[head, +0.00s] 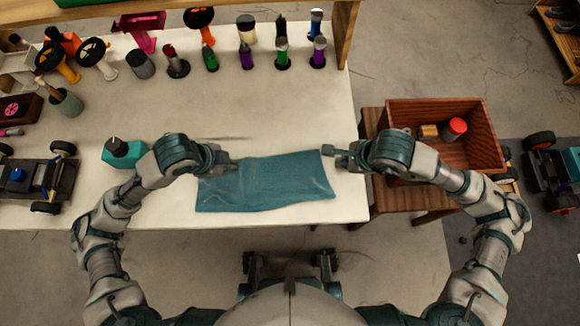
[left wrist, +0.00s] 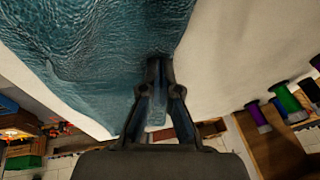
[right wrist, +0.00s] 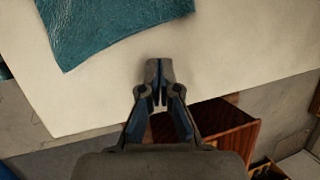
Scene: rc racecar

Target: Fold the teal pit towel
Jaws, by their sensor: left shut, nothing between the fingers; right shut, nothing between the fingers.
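The teal towel (head: 268,183) lies spread on the white table near its front edge, with some wrinkles. My left gripper (head: 228,162) is shut at the towel's upper left corner. In the left wrist view the closed fingertips (left wrist: 158,66) overlap the towel's edge (left wrist: 90,45); I cannot tell whether they touch it. My right gripper (head: 330,151) is shut and empty, just beyond the towel's upper right corner. In the right wrist view its fingertips (right wrist: 158,70) are over bare table, apart from the towel (right wrist: 110,28).
Several bottles and tools line the back of the white table (head: 290,110). A wooden crate (head: 440,108) with a red-topped can (head: 455,128) stands at the right. The table is clear behind the towel.

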